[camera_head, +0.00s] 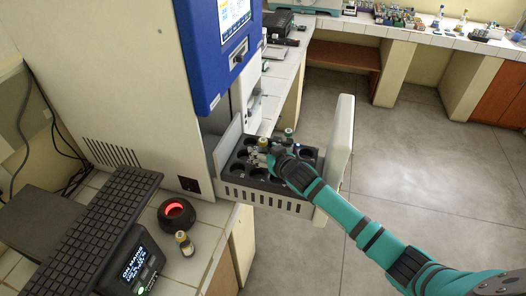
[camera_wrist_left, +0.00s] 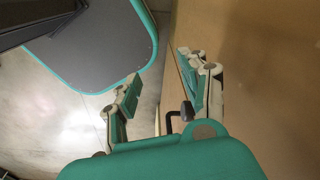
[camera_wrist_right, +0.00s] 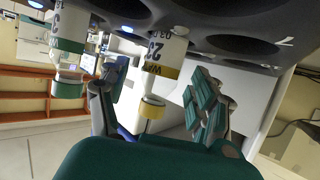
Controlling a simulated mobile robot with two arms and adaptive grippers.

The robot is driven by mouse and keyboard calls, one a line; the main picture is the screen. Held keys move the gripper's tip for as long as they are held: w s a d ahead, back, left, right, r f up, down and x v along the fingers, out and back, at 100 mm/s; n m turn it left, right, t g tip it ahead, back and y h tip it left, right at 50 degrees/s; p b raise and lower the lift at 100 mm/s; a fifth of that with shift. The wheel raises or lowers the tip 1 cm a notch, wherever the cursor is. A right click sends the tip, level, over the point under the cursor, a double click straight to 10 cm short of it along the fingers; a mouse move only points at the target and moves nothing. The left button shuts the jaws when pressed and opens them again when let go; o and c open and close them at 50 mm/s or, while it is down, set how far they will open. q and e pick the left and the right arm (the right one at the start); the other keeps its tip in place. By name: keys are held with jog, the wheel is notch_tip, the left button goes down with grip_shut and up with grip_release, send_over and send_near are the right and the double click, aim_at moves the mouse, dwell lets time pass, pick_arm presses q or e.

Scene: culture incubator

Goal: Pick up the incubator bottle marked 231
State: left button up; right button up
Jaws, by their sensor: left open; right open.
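My right gripper (camera_head: 268,157) reaches down into the pulled-out incubator drawer, over its black rack (camera_head: 233,168). In the right wrist view, its open fingers (camera_wrist_right: 158,82) stand on either side of a white bottle (camera_wrist_right: 163,48) with a yellow band and yellow cap. "23" shows on its label; the rest is cut off or turned away. A green-banded bottle (camera_wrist_right: 69,30) stands beside it, left of the fingers in that view. In the head view, bottle tops (camera_head: 263,143) show by the gripper, partly hidden. My left gripper (camera_wrist_left: 165,85) is open and empty, beside a tan panel.
The drawer's white front panel (camera_head: 341,145) stands upright right of the rack. Several rack holes are empty. The floor beyond is clear.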

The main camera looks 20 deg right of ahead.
jog(key=shift+x, duration=0.8)
jog(key=shift+s, duration=0.1)
grip_shut()
